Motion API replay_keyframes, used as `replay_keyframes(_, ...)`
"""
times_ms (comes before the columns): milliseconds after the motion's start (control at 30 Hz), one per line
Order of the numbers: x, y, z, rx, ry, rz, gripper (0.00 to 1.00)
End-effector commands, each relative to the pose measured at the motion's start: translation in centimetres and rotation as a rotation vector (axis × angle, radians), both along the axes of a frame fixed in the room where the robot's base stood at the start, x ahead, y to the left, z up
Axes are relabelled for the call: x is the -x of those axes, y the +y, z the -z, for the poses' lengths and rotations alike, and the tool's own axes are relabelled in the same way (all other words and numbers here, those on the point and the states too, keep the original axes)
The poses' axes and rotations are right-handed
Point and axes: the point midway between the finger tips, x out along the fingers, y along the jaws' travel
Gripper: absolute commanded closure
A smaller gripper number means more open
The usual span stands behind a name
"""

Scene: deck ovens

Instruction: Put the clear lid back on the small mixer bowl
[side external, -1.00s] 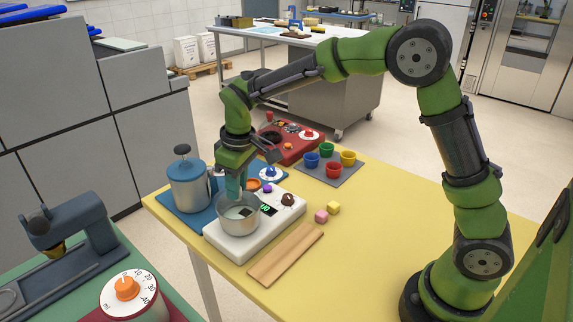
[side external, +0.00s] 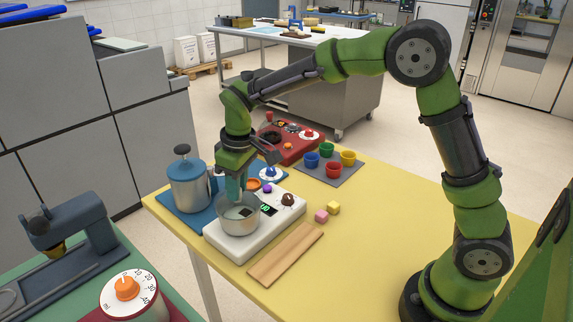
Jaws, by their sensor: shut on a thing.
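The small metal mixer bowl (side external: 238,222) stands on the left part of a white base (side external: 262,227) with a small green-lit display. My gripper (side external: 235,196) points straight down over the bowl, its teal fingers at the bowl's opening. The fingers are shut on the clear lid (side external: 246,211), which is see-through and hard to make out against the bowl. I cannot tell whether the lid touches the rim all round. A small dark patch shows inside the bowl, through the opening.
A lidded metal canister (side external: 187,187) stands close left of the bowl on a blue mat. A wooden board (side external: 286,254) lies in front of the base. Coloured cups (side external: 333,169), two small cubes (side external: 321,217) and a red unit (side external: 292,148) are nearby.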

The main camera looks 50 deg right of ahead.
Motion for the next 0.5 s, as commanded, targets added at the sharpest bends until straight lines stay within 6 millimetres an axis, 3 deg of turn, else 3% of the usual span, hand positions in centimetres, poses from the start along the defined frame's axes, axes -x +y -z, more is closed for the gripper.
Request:
replay_keyframes(200,0.0,0.0,0.0,0.0,0.0,0.0,1.0)
replay_keyframes(233,0.0,0.0,0.0,0.0,0.0,0.0,0.73)
replay_keyframes(400,-0.01,0.01,-0.01,0.0,0.0,0.0,0.47)
replay_keyframes(500,0.0,0.01,0.0,0.0,0.0,0.0,0.46)
